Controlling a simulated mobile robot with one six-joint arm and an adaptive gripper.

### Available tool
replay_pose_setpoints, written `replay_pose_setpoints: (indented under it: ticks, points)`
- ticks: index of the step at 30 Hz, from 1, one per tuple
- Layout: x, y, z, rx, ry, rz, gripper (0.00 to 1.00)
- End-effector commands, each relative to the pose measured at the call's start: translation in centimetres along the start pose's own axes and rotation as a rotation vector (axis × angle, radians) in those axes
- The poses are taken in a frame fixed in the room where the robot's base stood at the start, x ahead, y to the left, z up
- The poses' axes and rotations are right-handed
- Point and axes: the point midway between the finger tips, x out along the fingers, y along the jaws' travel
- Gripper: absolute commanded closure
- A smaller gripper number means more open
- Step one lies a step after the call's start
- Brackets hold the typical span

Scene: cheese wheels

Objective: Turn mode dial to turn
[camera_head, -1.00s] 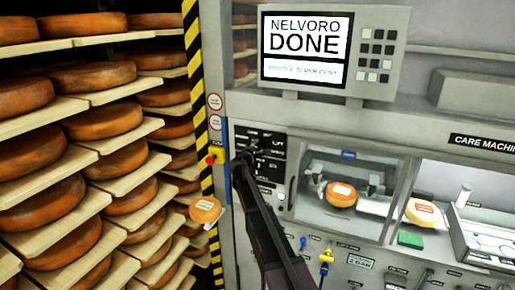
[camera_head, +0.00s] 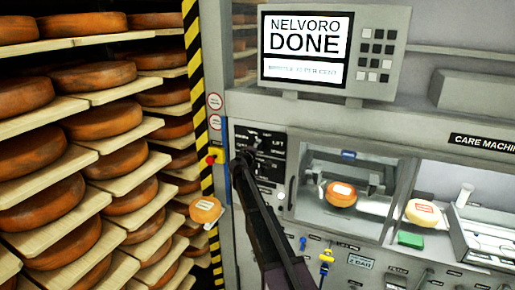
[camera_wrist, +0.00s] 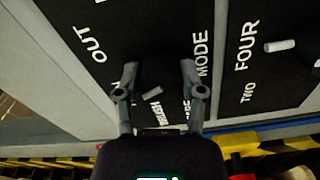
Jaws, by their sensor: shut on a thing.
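The mode dial (camera_wrist: 153,92) is a dark knob with a short pale pointer mark, set on a black panel beside the word MODE in the wrist view. My gripper (camera_wrist: 158,72) has one finger on each side of the dial and is shut on it. The pointer mark lies tilted in the wrist picture. Lettering around the dial is partly hidden by the fingers, so I cannot tell which label it points to. In the head view my gripper (camera_head: 245,156) is at the left black panel (camera_head: 271,146), and my arm covers the dial.
A second dial (camera_wrist: 281,45) sits near the words FOUR and TWO. The screen (camera_head: 306,48) reads NELVORO DONE. A red-and-yellow stop button (camera_head: 212,158) is left of the panel. A windowed chamber with a cheese wheel (camera_head: 341,194) is to the right. Cheese shelves (camera_head: 95,160) fill the left.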

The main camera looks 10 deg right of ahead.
Motion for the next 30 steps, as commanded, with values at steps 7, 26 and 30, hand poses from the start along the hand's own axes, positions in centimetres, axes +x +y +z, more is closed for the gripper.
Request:
replay_pose_setpoints:
  ticks: [7,26,30]
  points:
    - [0.13,0.05,-0.06,0.006,0.001,0.001,0.96]
    - [0.03,0.01,-0.02,0.006,0.0,0.0,0.15]
    - [-0.23,0.01,0.0,0.006,0.0,0.0,0.15]
